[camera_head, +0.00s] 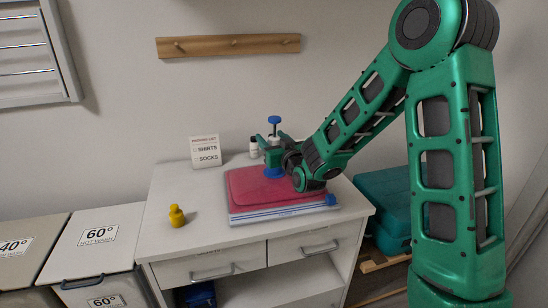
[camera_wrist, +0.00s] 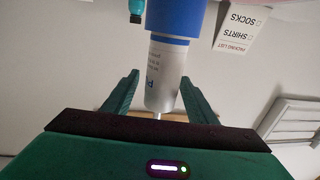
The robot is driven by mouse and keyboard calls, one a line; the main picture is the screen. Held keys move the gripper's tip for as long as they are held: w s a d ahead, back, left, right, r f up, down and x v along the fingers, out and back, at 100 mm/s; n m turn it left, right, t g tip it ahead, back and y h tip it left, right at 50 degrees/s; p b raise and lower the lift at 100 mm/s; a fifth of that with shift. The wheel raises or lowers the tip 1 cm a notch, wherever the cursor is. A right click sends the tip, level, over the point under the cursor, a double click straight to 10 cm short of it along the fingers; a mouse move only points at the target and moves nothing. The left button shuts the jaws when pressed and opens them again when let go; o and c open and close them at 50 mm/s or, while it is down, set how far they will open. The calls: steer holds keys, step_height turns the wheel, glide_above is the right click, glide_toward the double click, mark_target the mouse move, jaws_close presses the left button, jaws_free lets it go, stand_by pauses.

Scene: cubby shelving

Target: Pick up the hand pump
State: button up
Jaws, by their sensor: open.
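The hand pump has a blue top handle (camera_head: 274,120), a silver body and a blue lower part. It stands upright on the pink folded item (camera_head: 250,190) on the white cabinet. In the wrist view, which is upside down, its silver printed body (camera_wrist: 165,80) shows between my fingers, with the wide blue part above it in the picture. My gripper (camera_head: 273,152) is at the pump's mid-height, fingers open on both sides of the body; it also shows in the wrist view (camera_wrist: 158,76). I cannot tell whether either finger touches it.
A white bottle (camera_head: 254,148) stands close behind the pump. A teal case (camera_head: 385,200) is right of the cabinet.

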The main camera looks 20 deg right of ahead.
steer(key=shift+w+a, duration=0.1)
steer(key=shift+w, duration=0.6)
steer(key=shift+c, duration=0.6)
jaws_close()
